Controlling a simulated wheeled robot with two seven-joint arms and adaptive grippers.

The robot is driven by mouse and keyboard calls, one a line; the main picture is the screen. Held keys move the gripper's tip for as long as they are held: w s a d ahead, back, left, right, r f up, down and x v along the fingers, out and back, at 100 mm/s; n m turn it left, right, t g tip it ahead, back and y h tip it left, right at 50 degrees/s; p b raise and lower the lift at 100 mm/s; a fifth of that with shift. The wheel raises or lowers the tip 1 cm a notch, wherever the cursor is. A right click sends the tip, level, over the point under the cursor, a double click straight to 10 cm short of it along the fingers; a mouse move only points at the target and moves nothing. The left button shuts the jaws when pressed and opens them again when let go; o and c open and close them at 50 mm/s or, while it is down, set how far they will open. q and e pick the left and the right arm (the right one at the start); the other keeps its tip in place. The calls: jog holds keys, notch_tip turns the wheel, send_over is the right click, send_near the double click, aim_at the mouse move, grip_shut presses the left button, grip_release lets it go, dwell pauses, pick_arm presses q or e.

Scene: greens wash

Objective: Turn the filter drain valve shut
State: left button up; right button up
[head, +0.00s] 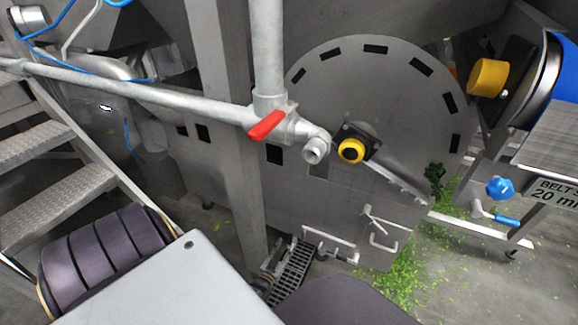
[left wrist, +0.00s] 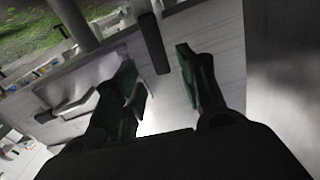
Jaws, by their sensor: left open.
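The valve with a red lever (head: 267,125) sits on the grey pipework in front of the round slotted drum, beside an open pipe end (head: 315,151). The lever slants up to the right. No label shows that it is the filter drain valve. My left gripper (head: 272,258) is low in the head view, small and partly hidden, well below and apart from the red lever. In the left wrist view its fingers (left wrist: 160,85) are open with nothing held; a dark bar (left wrist: 153,43) shows beyond them. My right gripper is not in view.
A blue knob (head: 500,188) and blue lever (head: 507,221) are at right. Metal steps (head: 60,190) are at left. A post (head: 240,170) stands below the pipe. Greens litter the floor.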

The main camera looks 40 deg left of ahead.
aim_at(290, 238)
pick_arm(q)
jog(key=b+x, duration=0.1)
jog(key=x, duration=0.3)
jog(key=shift+w, duration=0.25)
jog(key=shift+w+a, duration=0.15)
jog(key=shift+w, duration=0.05)
jog(key=c, duration=0.9)
grip_shut()
